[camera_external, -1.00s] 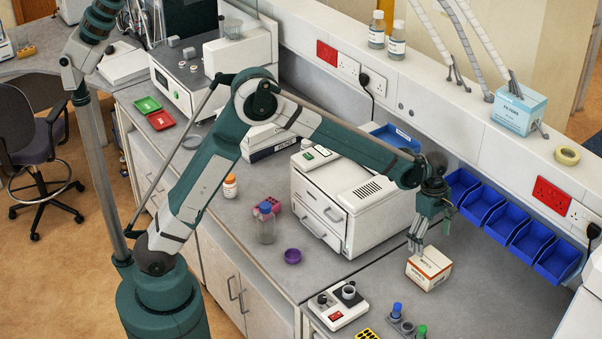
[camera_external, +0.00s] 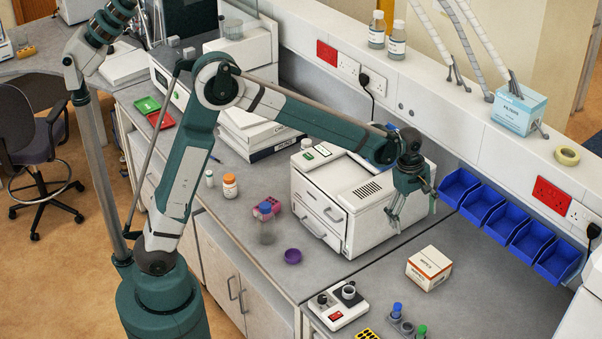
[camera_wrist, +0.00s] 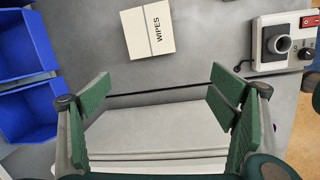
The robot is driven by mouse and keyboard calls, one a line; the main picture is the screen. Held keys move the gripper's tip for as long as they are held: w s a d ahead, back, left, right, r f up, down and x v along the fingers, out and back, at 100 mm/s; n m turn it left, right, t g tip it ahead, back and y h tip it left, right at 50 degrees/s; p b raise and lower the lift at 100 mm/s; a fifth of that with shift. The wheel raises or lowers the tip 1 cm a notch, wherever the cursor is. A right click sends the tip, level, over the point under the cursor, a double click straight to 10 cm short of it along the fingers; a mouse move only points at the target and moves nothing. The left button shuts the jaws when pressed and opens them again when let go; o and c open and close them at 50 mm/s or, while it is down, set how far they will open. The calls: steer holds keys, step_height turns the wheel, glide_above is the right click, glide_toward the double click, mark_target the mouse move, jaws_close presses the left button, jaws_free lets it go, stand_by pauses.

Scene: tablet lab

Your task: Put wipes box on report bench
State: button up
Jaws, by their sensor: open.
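The wipes box (camera_external: 428,268), white with an orange band, sits on the grey bench to the right of the white printer-like machine. In the wrist view the wipes box (camera_wrist: 148,31) shows its cream top with the word WIPES. My gripper (camera_external: 413,214) is open and empty, up and to the left of the box, in front of the machine's right side. In the wrist view my gripper (camera_wrist: 158,98) has its fingers spread wide, apart from the box. I cannot tell which bench surface is the report bench.
The white machine (camera_external: 345,205) stands close to my gripper. Blue bins (camera_external: 507,222) line the wall at right. A small white device (camera_external: 338,305) and a rack with blue and green caps (camera_external: 408,324) stand in front of the box. Bare bench (camera_external: 480,290) lies right of the box.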

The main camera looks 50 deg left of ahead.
steer(key=s+a+r+m+t, duration=0.2)
steer(key=s+a+r+m, duration=0.2)
steer(key=s+a+r, duration=0.4)
steer(key=s+a+r+m+t, duration=0.1)
steer(key=s+a+r+m, duration=0.3)
steer(key=s+a, duration=0.55)
steer(key=s+a+m+t+y, duration=0.1)
steer(key=s+a+m, duration=0.2)
steer(key=s+a, duration=0.3)
steer(key=s+a+f+m+t, duration=0.1)
steer(key=s+a+m, duration=0.3)
steer(key=s, duration=1)
steer(key=a+t, duration=0.1)
steer(key=a, duration=0.1)
steer(key=shift+s+a+f+m+y, duration=0.2)
steer(key=shift+a+f+m+y, duration=0.1)
steer(key=shift+a+y, duration=0.1)
